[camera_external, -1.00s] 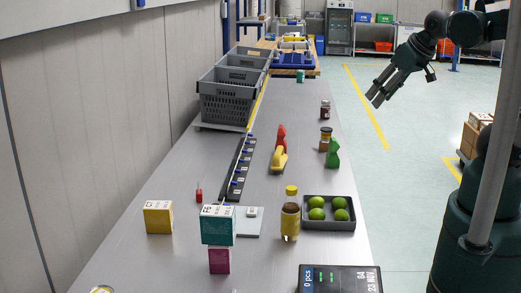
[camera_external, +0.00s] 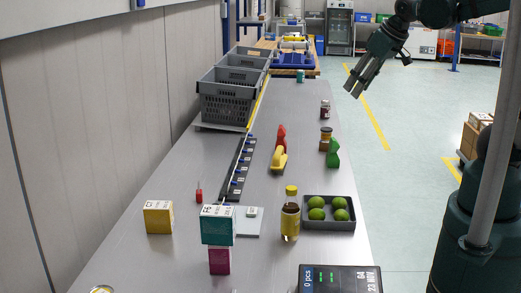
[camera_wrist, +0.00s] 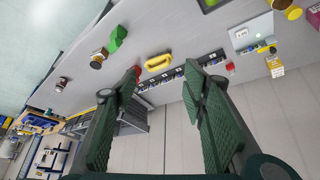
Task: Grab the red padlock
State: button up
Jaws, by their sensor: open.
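A small red object (camera_external: 199,193), which looks like the red padlock, stands on the grey table left of the dark strip with blue parts. It also shows in the wrist view (camera_wrist: 230,69), near the tip of the right finger. Its details are too small to tell. My gripper (camera_external: 354,91) is open and empty, in the air past the table's right edge, well away from the red object. In the wrist view, my gripper's two dark green fingers (camera_wrist: 163,80) are spread apart with nothing held between them.
A yellow tool (camera_external: 279,158), a red item (camera_external: 281,134) and a green item (camera_external: 333,153) stand mid-table. A yellow box (camera_external: 158,217), stacked teal (camera_external: 217,226) and magenta boxes (camera_external: 219,261), a bottle (camera_external: 290,220) and a lime tray (camera_external: 329,224) are nearer. Grey crates (camera_external: 226,101) stand behind.

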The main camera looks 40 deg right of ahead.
jog(key=w+a+n+g, duration=0.25)
jog(key=w+a, duration=0.55)
jog(key=w, duration=0.4)
jog(key=n+g+b, duration=0.1)
jog(key=n+g, duration=0.3)
jog(key=n, duration=0.3)
send_over(199, 190)
jog(key=w+d, duration=0.1)
notch_tip(199, 190, down, 29)
jog(key=shift+w+d+f, duration=0.15)
jog(key=shift+f, duration=0.05)
jog(key=shift+a+f, duration=0.2)
jog(key=shift+f, duration=0.1)
jog(key=shift+f, duration=1.3)
